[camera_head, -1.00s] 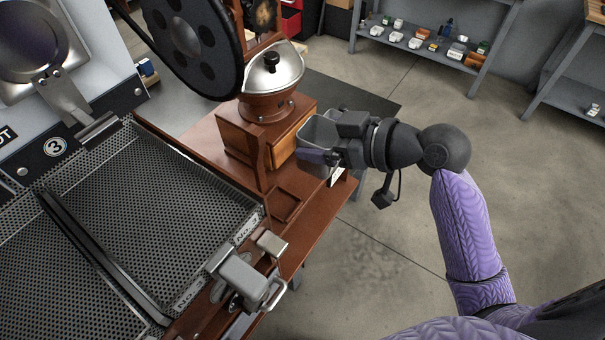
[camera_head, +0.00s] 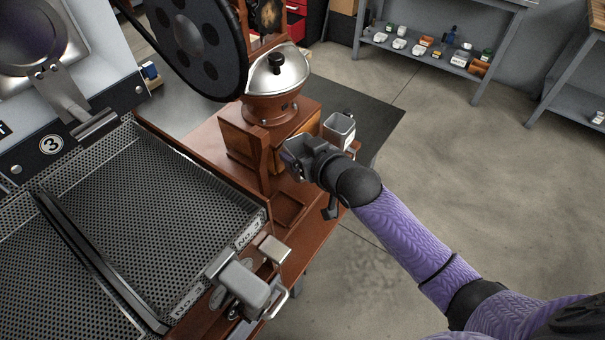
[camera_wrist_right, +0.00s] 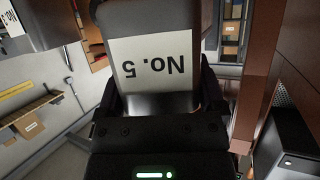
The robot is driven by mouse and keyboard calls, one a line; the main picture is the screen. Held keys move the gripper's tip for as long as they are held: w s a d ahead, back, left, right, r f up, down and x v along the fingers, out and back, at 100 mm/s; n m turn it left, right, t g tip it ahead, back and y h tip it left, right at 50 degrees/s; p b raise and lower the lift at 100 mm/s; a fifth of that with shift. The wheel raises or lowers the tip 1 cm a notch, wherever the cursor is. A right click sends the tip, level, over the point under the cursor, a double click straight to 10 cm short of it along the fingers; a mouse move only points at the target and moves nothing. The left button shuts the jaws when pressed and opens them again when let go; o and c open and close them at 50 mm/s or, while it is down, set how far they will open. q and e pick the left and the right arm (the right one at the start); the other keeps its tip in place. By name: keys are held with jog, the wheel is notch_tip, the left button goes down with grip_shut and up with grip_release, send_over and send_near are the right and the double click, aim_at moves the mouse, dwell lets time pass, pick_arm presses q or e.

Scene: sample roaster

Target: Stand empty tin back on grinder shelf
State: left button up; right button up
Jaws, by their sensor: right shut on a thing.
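My right gripper (camera_head: 306,161) is shut on a grey, open-topped tin (camera_head: 294,148) in front of the grinder's wooden base. In the right wrist view the held tin (camera_wrist_right: 155,65) shows a white "No. 5" label, upside down in that picture, between the two fingers. The grinder (camera_head: 262,145) has a brown body and a domed metal lid. A second grey open tin (camera_head: 340,128) stands upright just behind and right of my gripper, beside the grinder. The held tin's bottom and whatever is under it are hidden. My left gripper is not in view.
The brown wooden table (camera_head: 314,226) carries the grinder. A perforated tray (camera_head: 160,215) and a metal latch (camera_head: 240,278) lie to the left and front. The floor right of the table is clear. A grey rack (camera_head: 425,62) with small items stands at the back.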

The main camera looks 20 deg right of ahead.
notch_tip(320, 180, down, 5)
jog(key=shift+f+b, duration=0.1)
jog(key=shift+b, duration=0.85)
jog(key=shift+r, duration=0.25)
jog(key=o, duration=1.1)
jog(key=shift+f, duration=0.1)
